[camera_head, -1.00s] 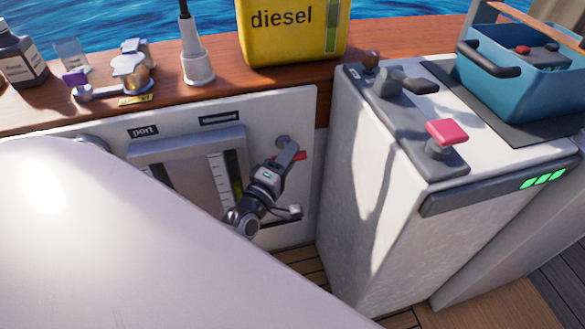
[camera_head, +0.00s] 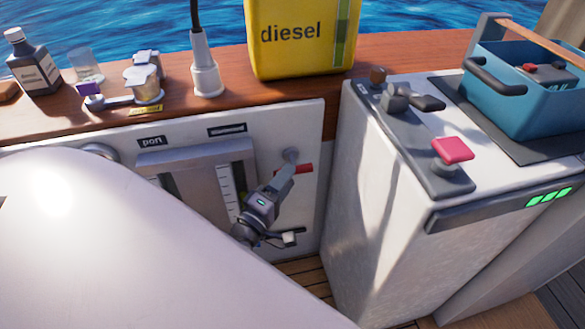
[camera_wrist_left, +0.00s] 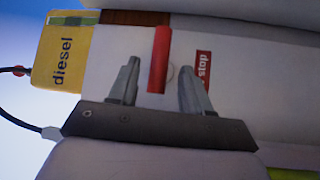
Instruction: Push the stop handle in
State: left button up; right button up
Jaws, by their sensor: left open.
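In the left wrist view the red handle (camera_wrist_left: 158,60) stands as a bar between the two spread fingers (camera_wrist_left: 158,66), with a gap on each side. A red label reading "stop" (camera_wrist_left: 203,66) is on the panel beside it, partly behind the right finger. Contact with the handle cannot be told. My right gripper is not in view.
A white console (camera_head: 370,200) with a pink-red lever (camera_head: 453,150) stands right of the panel. A yellow diesel can (camera_head: 290,45), a dark bottle (camera_head: 33,62) and small fittings stand on the wooden ledge (camera_head: 400,48). A blue crate (camera_head: 560,95) is on the console.

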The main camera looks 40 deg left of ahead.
pick_arm(q)
jog(key=shift+s+d+f, duration=0.1)
jog(key=shift+s+f, duration=0.05)
jog(key=shift+s, duration=1.15)
